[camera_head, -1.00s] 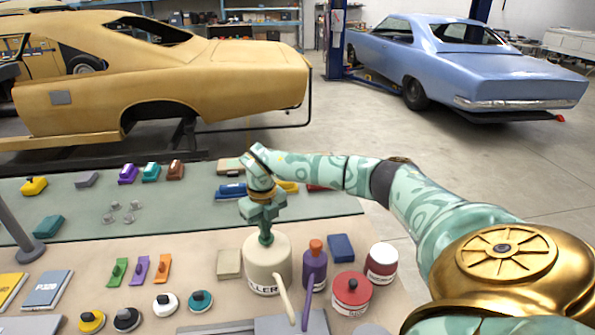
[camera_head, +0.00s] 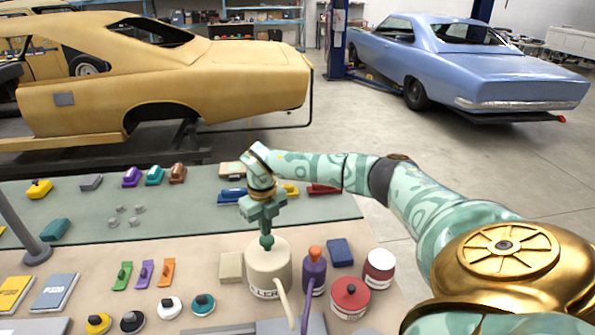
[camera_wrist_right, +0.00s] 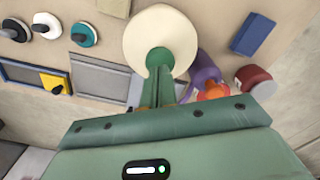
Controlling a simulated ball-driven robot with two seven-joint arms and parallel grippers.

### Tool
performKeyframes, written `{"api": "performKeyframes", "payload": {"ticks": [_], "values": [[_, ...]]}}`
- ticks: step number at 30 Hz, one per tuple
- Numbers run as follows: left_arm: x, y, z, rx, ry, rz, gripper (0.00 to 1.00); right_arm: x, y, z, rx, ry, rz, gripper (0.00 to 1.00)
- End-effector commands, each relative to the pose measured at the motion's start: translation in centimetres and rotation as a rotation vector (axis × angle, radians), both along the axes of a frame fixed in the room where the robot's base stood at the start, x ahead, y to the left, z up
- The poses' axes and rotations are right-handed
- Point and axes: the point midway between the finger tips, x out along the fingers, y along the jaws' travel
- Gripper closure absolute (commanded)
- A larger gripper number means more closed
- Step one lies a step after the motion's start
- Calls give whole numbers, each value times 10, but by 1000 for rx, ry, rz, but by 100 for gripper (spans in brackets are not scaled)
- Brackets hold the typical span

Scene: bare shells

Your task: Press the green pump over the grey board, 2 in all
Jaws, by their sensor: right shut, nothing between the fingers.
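The green pump (camera_head: 267,241) sits on top of a cream jar (camera_head: 262,270) with a pale spout (camera_head: 284,300) pointing to the near side. In the right wrist view the green pump (camera_wrist_right: 158,60) shows just beyond my fingers. The grey board (camera_head: 270,327) lies at the picture's bottom edge, below the spout and partly cut off. My right gripper (camera_head: 266,229) is shut and empty, pointing down right above the pump head. I cannot tell if the fingertips touch it. My left gripper is not in view.
A purple bottle (camera_head: 314,270) with an orange top stands close right of the jar, with a red-lidded can (camera_head: 350,297) and another can (camera_head: 379,266) beyond. A beige block (camera_head: 231,267) is close left. Several knobs (camera_head: 169,307) lie at the front left.

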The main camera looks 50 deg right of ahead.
Motion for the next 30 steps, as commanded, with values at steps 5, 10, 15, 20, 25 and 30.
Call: {"api": "performKeyframes", "payload": {"ticks": [5,10,15,20,25,30], "values": [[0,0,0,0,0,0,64,0,0,0,0,-1,0,100],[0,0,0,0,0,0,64,0,0,0,0,-1,0,100],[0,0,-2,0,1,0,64,0,0,-3,0,-1,0,100],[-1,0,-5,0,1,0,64,0,0,-9,0,-1,0,100],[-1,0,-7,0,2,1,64,0,0,-15,0,-1,0,100],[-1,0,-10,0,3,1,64,0,0,-21,-1,0,0,100]]}}
